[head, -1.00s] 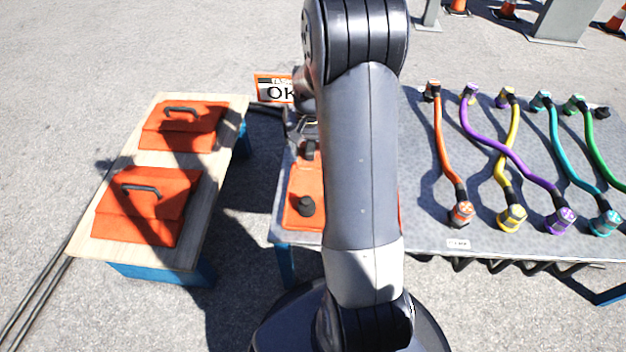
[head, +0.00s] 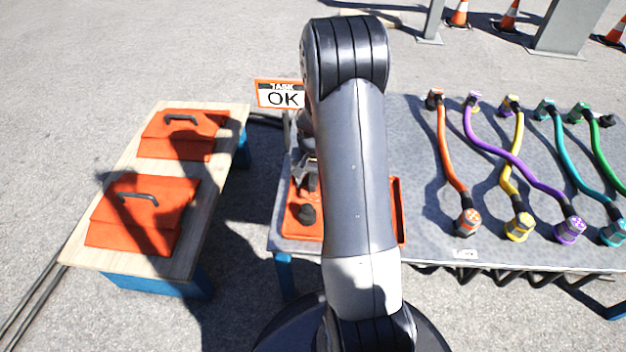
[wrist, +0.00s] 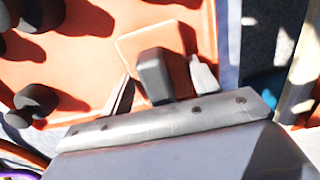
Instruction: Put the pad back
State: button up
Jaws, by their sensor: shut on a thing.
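The pad (wrist: 136,42) is a small orange square with a dark upright grip block (wrist: 155,75), seen in the wrist view. My gripper (wrist: 162,82) has a finger on each side of this block and is shut on it. The pad is over or on an orange tray (wrist: 75,70); whether it touches the tray floor is unclear. Dark knobs (wrist: 38,103) stand in the tray at left. In the head view the tray (head: 314,232) and a black knob (head: 306,214) show beside my arm, which hides much of the tray and the pad.
A sign reading TASK OK (head: 280,95) stands behind the tray. The grey table (head: 430,235) at right carries several coloured cables, including an orange one (head: 447,155). A wooden bench (head: 215,165) at left holds two orange lidded boxes (head: 145,210) with handles.

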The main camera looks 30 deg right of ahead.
aim_at(313, 175)
jog(key=shift+f, duration=0.2)
jog(key=o, duration=0.9)
jog(key=shift+r, duration=0.1)
jog(key=shift+o, duration=0.2)
notch_tip(313, 175, up, 12)
jog(key=p, duration=0.3)
jog(key=shift+r+p, duration=0.15)
jog(key=shift+p, duration=0.25)
notch_tip(313, 175, down, 12)
jog(key=b, duration=0.4)
jog(key=shift+r+p, duration=0.8)
jog(key=shift+r, duration=1.05)
